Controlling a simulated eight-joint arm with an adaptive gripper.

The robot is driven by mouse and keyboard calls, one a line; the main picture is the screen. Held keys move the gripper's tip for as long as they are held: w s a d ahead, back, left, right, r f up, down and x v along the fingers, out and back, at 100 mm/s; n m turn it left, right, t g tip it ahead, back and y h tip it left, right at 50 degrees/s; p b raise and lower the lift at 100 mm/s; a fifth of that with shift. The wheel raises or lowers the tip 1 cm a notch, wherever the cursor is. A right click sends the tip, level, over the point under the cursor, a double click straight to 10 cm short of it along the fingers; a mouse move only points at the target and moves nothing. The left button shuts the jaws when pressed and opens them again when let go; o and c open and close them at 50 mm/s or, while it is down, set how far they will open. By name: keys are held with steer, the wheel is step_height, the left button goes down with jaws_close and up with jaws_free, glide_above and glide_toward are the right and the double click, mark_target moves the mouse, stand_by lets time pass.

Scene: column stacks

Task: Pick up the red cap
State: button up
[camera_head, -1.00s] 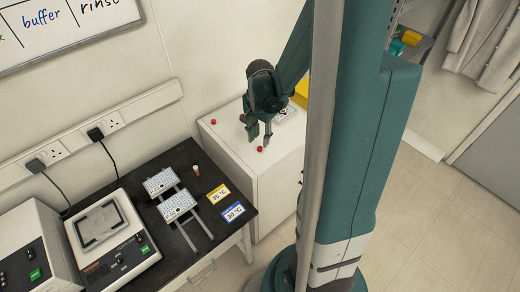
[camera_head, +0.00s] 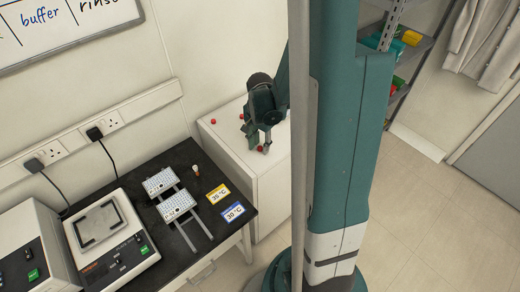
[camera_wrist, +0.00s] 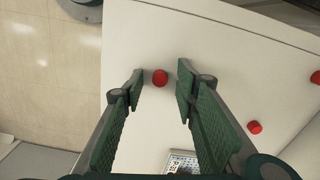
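A red cap (camera_head: 260,149) sits on the white cabinet top near its front edge. In the wrist view this red cap (camera_wrist: 160,78) lies between my two green fingertips, with a gap on each side. My gripper (camera_head: 257,144) is open and points down over it, low above the surface. It also shows in the wrist view (camera_wrist: 161,82), holding nothing. A second red cap (camera_head: 241,116) is behind the gripper, and a third red cap (camera_head: 213,121) is near the cabinet's left edge. These two also show at the right of the wrist view (camera_wrist: 254,127) (camera_wrist: 316,77).
The white cabinet top (camera_head: 226,133) is clear around the cap. The black bench (camera_head: 160,218) at left holds racks, a small orange-topped vial (camera_head: 196,170) and temperature cards (camera_head: 218,194).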

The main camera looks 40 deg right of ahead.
mark_target(260, 148)
steer(key=shift+c, duration=0.6)
steer(key=c, duration=0.6)
steer(key=shift+o, duration=0.2)
steer(key=shift+r, duration=0.1)
step_height(260, 148, up, 10)
steer(key=p, duration=0.1)
stand_by(0.5)
stand_by(0.5)
